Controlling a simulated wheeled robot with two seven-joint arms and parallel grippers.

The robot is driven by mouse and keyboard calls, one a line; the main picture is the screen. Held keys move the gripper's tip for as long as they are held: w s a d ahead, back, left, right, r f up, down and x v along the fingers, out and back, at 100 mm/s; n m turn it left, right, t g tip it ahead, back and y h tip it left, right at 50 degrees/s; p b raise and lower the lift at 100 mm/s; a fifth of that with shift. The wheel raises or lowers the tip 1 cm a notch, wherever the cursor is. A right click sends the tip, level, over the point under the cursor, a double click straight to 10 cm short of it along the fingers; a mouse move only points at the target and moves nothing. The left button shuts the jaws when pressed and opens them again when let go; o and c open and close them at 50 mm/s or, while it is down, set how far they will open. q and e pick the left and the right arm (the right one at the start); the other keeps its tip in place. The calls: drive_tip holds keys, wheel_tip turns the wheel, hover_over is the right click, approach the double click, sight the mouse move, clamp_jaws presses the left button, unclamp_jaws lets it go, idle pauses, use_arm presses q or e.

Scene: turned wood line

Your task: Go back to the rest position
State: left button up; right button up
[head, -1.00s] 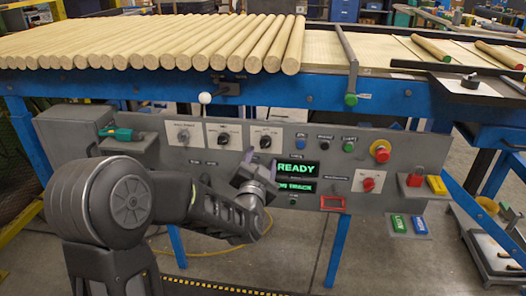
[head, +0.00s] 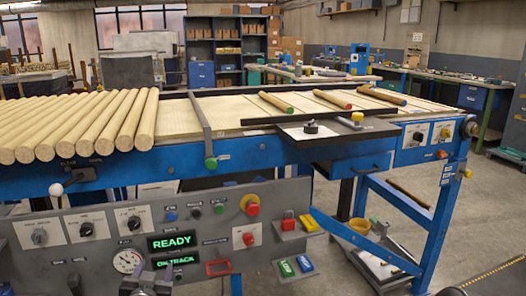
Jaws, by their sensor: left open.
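My left gripper (head: 153,275) shows at the bottom edge of the head view, in front of the lower part of the grey control panel (head: 215,228). Its two fingertips stand apart with nothing seen between them. Most of the left arm is below the picture. My right gripper is not in view.
Wooden rods (head: 75,118) lie side by side on the blue-framed line. Single rods with coloured ends, one green (head: 276,102), lie further right. A red knob (head: 251,204) and a white ball lever (head: 56,189) stick out. Open floor (head: 480,225) lies at the right.

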use_arm(q)
drive_tip(key=s+d+f+g+h, duration=0.2)
drive_tip(key=s+d+f, duration=0.2)
drive_tip(key=f, duration=0.4)
drive_tip(key=s+d+f+n+g+h, duration=0.1)
drive_tip(key=s+d+f+g, duration=0.25)
drive_tip(key=f, duration=0.35)
drive_tip(key=s+d+f+g+h, duration=0.2)
drive_tip(key=s+d+f, duration=0.25)
drive_tip(key=f, duration=0.35)
drive_tip(key=s+d+f+n+g+h, duration=0.1)
drive_tip(key=s+d+f+g, duration=0.5)
drive_tip(key=s, duration=0.5)
drive_tip(key=s+d+f+g+h, duration=0.1)
drive_tip(key=s+d+f, duration=0.3)
drive_tip(key=s+f, duration=0.55)
wheel_tip(320, 180, up, 25)
drive_tip(key=p, duration=2.2)
drive_tip(key=shift+s+f, duration=0.15)
drive_tip(key=shift+s, duration=0.1)
